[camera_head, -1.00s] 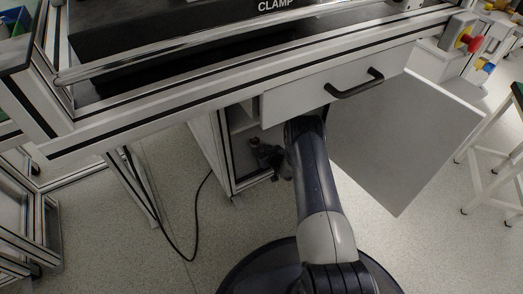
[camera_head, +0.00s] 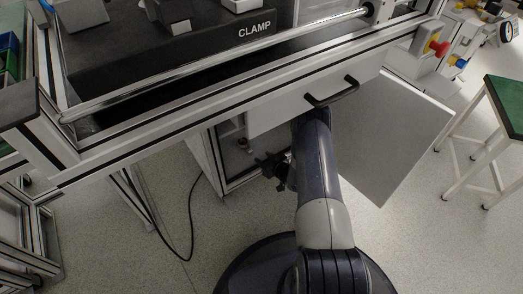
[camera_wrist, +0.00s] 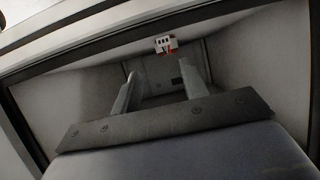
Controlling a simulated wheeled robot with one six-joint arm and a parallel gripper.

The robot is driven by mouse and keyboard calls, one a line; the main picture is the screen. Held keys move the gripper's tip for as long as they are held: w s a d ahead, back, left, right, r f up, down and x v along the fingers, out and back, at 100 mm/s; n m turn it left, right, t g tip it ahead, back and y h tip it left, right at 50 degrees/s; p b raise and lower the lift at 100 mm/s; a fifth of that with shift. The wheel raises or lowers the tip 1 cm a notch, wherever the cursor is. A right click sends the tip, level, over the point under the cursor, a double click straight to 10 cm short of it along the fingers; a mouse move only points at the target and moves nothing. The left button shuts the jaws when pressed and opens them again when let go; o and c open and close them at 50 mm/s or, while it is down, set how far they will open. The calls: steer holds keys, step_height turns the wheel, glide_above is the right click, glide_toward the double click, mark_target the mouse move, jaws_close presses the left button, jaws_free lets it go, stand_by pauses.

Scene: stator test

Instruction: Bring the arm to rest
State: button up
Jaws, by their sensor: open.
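My gripper (camera_head: 268,163) is at the open front of the cabinet under the bench, below the drawer. In the wrist view the fingers of my gripper (camera_wrist: 158,80) stand apart with nothing between them, pointing into the cabinet. A small white and red object (camera_wrist: 165,43) shows beyond the fingertips, deep in the cabinet. A small reddish object (camera_head: 242,146) also shows inside the cabinet in the head view; I cannot tell if it is the same one. My arm comes up from the base and bends under the drawer.
The white drawer (camera_head: 292,104) with a black handle is just above my arm. A grey cabinet door (camera_head: 392,138) stands open at its right. The bench edge (camera_head: 170,128) runs above. A black cable (camera_head: 190,225) hangs at left. A green-topped stool (camera_head: 505,105) stands right. Floor between is clear.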

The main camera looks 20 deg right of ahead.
mark_target(249, 149)
steer(key=b+x, duration=0.1)
steer(key=x, duration=0.2)
steer(key=b+x, duration=0.2)
steer(key=x, duration=0.2)
steer(key=a+b+x, duration=0.1)
steer(key=b+x, duration=0.1)
steer(key=x, duration=0.2)
steer(key=shift+s, duration=0.15)
steer(key=shift+r, duration=0.15)
steer(key=shift+r, duration=0.1)
steer(key=shift+s, duration=0.1)
stand_by(0.4)
steer(key=p+v, duration=0.1)
steer(key=v, duration=0.2)
steer(key=p+v, duration=0.2)
steer(key=v, duration=0.2)
steer(key=d+p+v, duration=0.1)
steer(key=p+v, duration=0.1)
steer(key=v, duration=0.1)
steer(key=shift+d, duration=0.15)
steer(key=b+x, duration=0.2)
steer(key=x, duration=0.1)
steer(key=b+x, duration=0.2)
steer(key=x, duration=0.2)
steer(key=a+b+x, duration=0.1)
steer(key=x, duration=0.2)
steer(key=shift+a+f+b, duration=0.1)
steer(key=shift+f+b, duration=0.3)
steer(key=shift+r, duration=0.3)
